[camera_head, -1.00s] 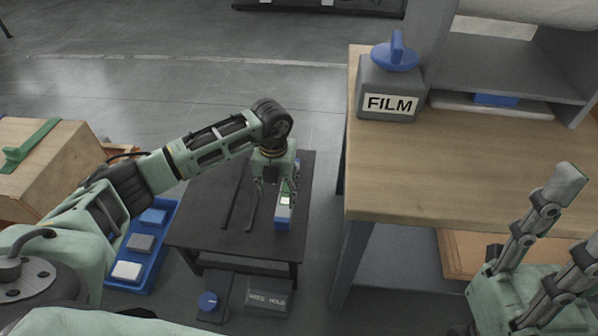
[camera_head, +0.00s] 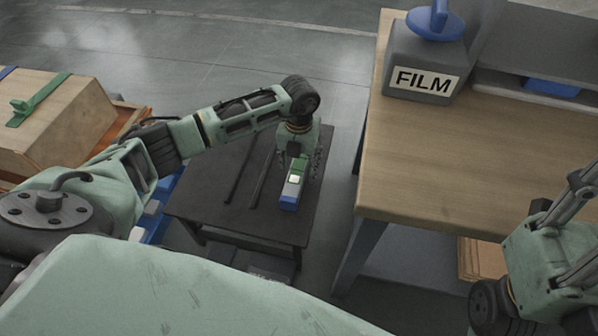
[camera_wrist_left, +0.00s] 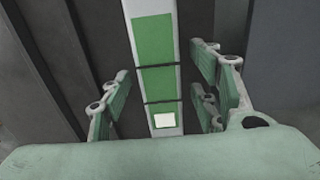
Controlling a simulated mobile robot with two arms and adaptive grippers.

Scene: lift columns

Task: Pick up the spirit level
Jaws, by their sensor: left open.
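The spirit level (camera_head: 292,190) lies on a low dark table, a narrow grey bar with green parts, a pale square and a blue end. In the left wrist view the level (camera_wrist_left: 153,52) runs lengthwise between the fingers, with green panels and dark cross lines. My left gripper (camera_head: 298,164) points down over the level, open. In its wrist view the left gripper (camera_wrist_left: 160,96) has fingers on both sides of the bar, with gaps showing. My right gripper (camera_head: 582,215) is at the right edge, partly cut off, away from the level.
The dark low table (camera_head: 220,200) has grooves beside the level. A wooden workbench (camera_head: 440,165) stands to its right, bearing a grey FILM box (camera_head: 425,65) with a blue top. A wooden crate (camera_head: 60,115) with a green strap and a blue tray (camera_head: 150,228) are at the left.

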